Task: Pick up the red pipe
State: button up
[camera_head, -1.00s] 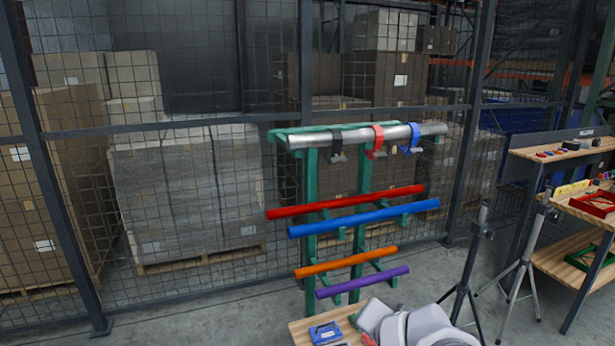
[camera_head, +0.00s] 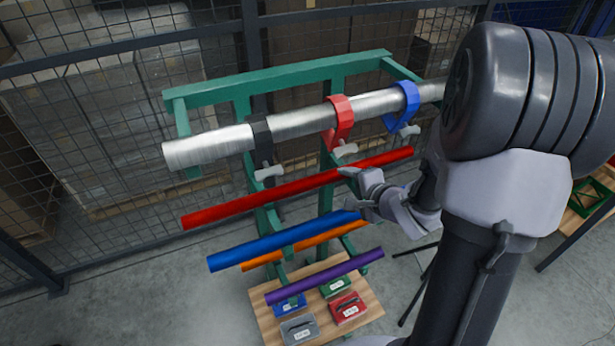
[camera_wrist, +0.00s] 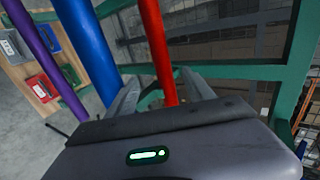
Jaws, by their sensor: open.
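The red pipe (camera_head: 260,198) lies across the green rack, below the silver bar and above the blue pipe (camera_head: 262,247). My gripper (camera_head: 352,189) is open beside the right half of the red pipe, with one finger overlapping it in the head view. In the wrist view, the red pipe (camera_wrist: 155,40) runs between the two open fingers of my gripper (camera_wrist: 158,84), nearer the right one. Contact cannot be told. The blue pipe (camera_wrist: 84,45) passes close outside the left finger; its right end is hidden behind my gripper in the head view.
The green rack (camera_head: 290,80) also holds an orange pipe (camera_head: 318,238) and a purple pipe (camera_head: 325,277). Black, red (camera_head: 338,118) and blue clamps hang on the silver bar (camera_head: 207,147) above. A wooden board (camera_head: 375,298) with several boxes is below. Wire fencing stands behind.

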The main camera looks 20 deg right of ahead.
aim_at(332, 177)
jog(key=b+x, duration=0.1)
jog(key=x, duration=0.2)
jog(key=b+x, duration=0.1)
jog(key=x, duration=0.3)
jog(key=b+x, duration=0.1)
jog(key=x, duration=0.3)
jog(key=shift+w+d, duration=0.25)
jog(key=shift+w, duration=0.05)
jog(key=shift+s+r, duration=0.1)
jog(key=shift+c, duration=0.7)
grip_shut()
